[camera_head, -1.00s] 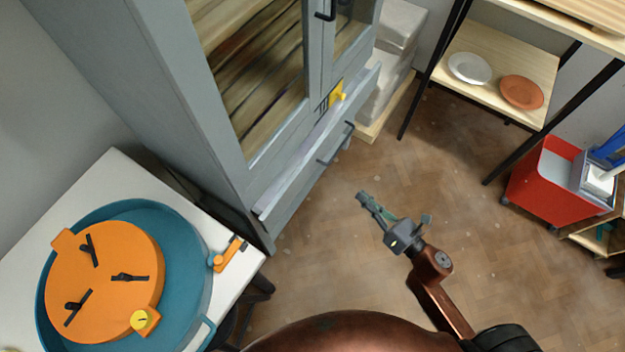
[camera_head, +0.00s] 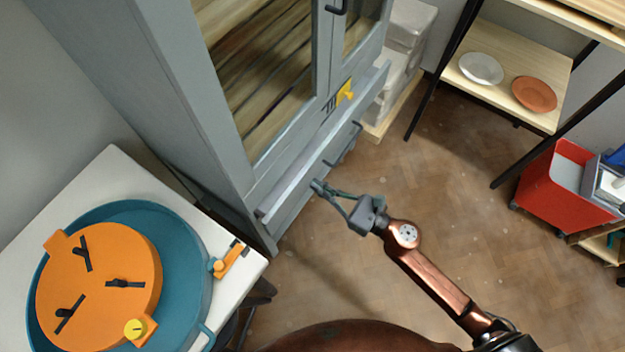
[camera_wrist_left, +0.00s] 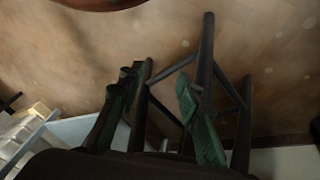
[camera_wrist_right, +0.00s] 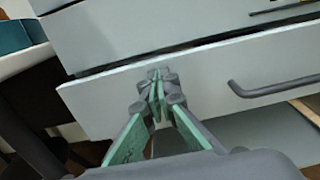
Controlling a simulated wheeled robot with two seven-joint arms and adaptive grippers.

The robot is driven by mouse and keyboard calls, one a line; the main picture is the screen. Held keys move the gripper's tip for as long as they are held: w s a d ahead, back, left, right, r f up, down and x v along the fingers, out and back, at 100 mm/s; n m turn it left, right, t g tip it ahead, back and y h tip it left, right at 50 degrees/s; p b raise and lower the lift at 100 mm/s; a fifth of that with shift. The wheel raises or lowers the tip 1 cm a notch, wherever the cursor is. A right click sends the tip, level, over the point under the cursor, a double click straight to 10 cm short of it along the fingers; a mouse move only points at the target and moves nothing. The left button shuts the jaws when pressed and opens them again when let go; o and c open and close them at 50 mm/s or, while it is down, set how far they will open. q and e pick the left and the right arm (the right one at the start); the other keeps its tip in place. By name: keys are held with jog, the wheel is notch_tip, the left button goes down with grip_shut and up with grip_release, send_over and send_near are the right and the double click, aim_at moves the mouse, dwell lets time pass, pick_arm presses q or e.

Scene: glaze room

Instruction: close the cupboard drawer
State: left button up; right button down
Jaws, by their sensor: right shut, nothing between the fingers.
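The grey cupboard (camera_head: 178,100) stands at the left centre of the head view. Its low wide drawer (camera_head: 290,204) stands out a little from the cupboard body, with a dark bar handle (camera_head: 347,143). In the right wrist view, the drawer front (camera_wrist_right: 210,82) has a dark gap above it, and the handle (camera_wrist_right: 270,90) is right of the fingers. My right gripper (camera_head: 317,187) is shut and empty, its tips at the drawer front left of the handle; I cannot tell if they touch. My left gripper (camera_wrist_left: 158,78) shows only in the left wrist view, open and empty.
A white table (camera_head: 112,172) with a teal round basin (camera_head: 190,265) and an orange disc (camera_head: 100,280) is at the left. A shelf (camera_head: 505,85) with two plates and a red bin (camera_head: 550,190) are at the right. The floor (camera_head: 430,170) between is clear.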

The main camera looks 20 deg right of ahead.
aim_at(304, 178)
pick_arm(q)
jog(key=shift+w+d+f, duration=0.25)
jog(key=shift+w+f, duration=0.1)
pick_arm(e)
jog(key=shift+x, duration=1.1)
